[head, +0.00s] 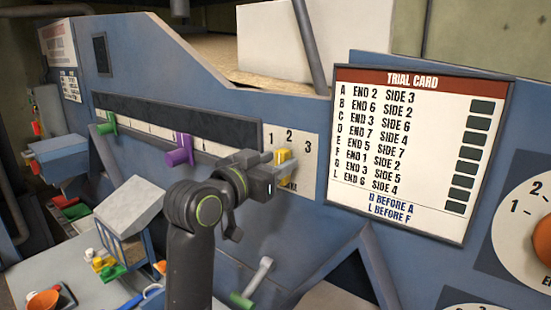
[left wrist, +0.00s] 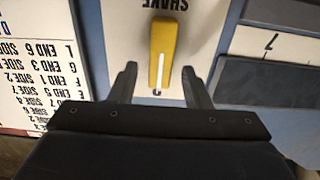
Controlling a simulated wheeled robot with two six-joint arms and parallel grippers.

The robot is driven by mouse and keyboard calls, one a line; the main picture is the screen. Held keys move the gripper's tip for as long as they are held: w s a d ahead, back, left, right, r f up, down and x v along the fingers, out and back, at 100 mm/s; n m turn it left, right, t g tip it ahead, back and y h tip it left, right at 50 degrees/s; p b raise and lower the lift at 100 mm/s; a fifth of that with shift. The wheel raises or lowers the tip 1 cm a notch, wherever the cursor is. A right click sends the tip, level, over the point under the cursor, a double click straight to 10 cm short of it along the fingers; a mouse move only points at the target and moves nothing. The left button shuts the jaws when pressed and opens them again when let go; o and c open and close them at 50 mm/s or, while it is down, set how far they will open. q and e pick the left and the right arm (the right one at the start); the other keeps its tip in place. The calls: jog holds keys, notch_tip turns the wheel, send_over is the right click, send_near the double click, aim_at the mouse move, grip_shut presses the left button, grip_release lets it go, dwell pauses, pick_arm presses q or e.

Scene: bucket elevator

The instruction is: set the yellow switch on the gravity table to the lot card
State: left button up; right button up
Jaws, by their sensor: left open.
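The yellow switch (head: 285,166) sits on a white plate (head: 307,158) marked 1, 2, 3 on the blue machine panel. In the left wrist view the yellow switch (left wrist: 162,50) appears upside down, its white line lying along the lever toward a partly hidden digit, seemingly the 2. My left gripper (head: 273,158) is open at the switch. In the left wrist view its fingertips (left wrist: 160,70) stand either side of the lever's lower end; contact cannot be told. No card reads as a lot card; the large one is headed TRIAL CARD (head: 416,145). My right gripper is out of view.
Left of the switch is a slotted scale with a purple slider (head: 179,150) and a green slider (head: 107,123). An orange dial (head: 541,240) is at the far right. Bins and small coloured parts lie lower left.

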pick_arm(q)
jog(key=shift+w, duration=0.1)
jog(key=shift+c, duration=0.3)
grip_shut()
